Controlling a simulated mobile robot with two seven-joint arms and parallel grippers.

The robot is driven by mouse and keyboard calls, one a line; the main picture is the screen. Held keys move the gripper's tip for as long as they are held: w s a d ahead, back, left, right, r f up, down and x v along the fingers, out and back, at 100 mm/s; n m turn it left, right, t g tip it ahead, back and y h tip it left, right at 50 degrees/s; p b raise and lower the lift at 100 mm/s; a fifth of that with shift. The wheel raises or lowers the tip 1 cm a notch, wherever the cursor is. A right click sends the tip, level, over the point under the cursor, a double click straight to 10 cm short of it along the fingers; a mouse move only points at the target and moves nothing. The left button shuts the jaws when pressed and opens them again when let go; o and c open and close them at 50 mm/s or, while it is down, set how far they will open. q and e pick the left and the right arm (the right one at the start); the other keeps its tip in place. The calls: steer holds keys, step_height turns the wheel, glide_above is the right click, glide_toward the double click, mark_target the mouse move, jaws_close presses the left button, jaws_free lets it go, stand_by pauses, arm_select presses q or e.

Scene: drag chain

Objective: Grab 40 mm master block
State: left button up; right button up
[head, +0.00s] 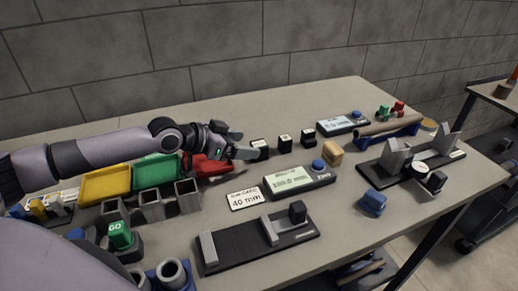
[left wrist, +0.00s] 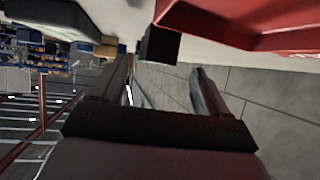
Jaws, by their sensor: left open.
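Three dark blocks with pale labels stand in a row at the back of the table: a left one (head: 260,149), a middle one (head: 285,144) and a right one (head: 308,137). Their labels are too small to read, so I cannot tell which is the 40 mm master block. A size card (head: 246,198) reads 40 mm. My left gripper (head: 241,145) is open and empty, just left of the left block. In the left wrist view, a dark block (left wrist: 160,44) shows ahead of the open fingers (left wrist: 163,84), apart from them. My right gripper is out of view.
A red tray (head: 212,166) lies under my left wrist and shows close by in the left wrist view (left wrist: 245,22). Green (head: 157,171) and yellow (head: 105,185) trays stand further left. A display gauge (head: 298,180) lies in front of the blocks.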

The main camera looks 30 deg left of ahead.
mark_target(259, 143)
arm_select(q)
steer(key=shift+x, duration=1.75)
steer(key=shift+r, duration=0.15)
steer(key=shift+c, duration=0.2)
jaws_close()
steer(key=shift+w+r, duration=0.1)
steer(key=shift+r, duration=0.05)
steer(key=shift+r, duration=0.1)
